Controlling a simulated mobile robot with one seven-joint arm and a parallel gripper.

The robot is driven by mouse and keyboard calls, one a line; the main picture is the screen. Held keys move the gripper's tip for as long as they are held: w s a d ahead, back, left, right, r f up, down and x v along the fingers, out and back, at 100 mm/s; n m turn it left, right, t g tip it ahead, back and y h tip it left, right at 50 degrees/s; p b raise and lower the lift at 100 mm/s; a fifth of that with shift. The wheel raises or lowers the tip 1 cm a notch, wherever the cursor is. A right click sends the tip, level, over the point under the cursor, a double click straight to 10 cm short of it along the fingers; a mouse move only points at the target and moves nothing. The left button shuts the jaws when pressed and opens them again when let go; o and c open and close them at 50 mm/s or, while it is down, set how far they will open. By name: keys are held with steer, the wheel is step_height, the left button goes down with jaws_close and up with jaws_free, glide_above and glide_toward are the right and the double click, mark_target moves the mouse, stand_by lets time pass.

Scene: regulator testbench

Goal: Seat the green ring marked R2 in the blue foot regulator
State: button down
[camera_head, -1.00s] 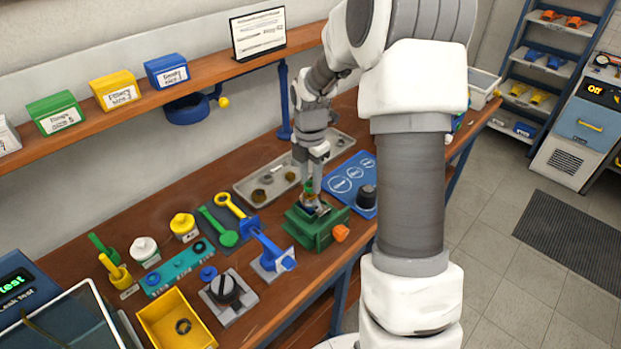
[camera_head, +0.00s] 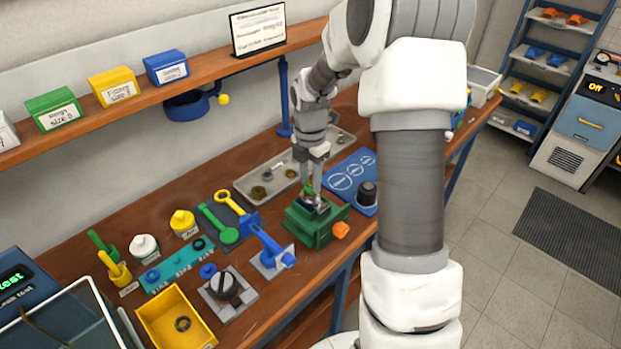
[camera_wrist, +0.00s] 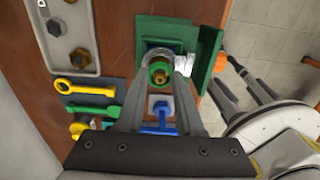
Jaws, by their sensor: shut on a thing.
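My gripper (camera_wrist: 160,82) is shut on a green ring (camera_wrist: 160,72), which sits between the fingertips. A brass-coloured centre shows inside the ring; any R2 mark is too small to read. Ring and fingertips are right over a silver regulator body (camera_wrist: 181,70) with some blue (camera_wrist: 152,44) at its far side. The regulator is in a green vise (camera_wrist: 165,27), also seen in the head view (camera_head: 318,228). In the head view my gripper (camera_head: 311,192) points down at the vise. Whether the ring touches the regulator or hovers just above it, I cannot tell.
A grey tray (camera_head: 240,187) with brass fittings lies behind the vise. A blue mat (camera_head: 345,167) with a dark knob (camera_head: 366,194) is to its right. A blue clamp stand (camera_head: 268,250) and a yellow bin (camera_head: 158,318) stand to the left. An orange vise handle (camera_head: 341,230) sticks out in front.

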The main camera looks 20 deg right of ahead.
steer(key=shift+f, duration=0.45)
stand_by(0.5)
jaws_free()
stand_by(0.3)
steer(key=shift+r, duration=0.1)
steer(key=shift+r+p, duration=3.1)
steer(key=shift+r, duration=0.8)
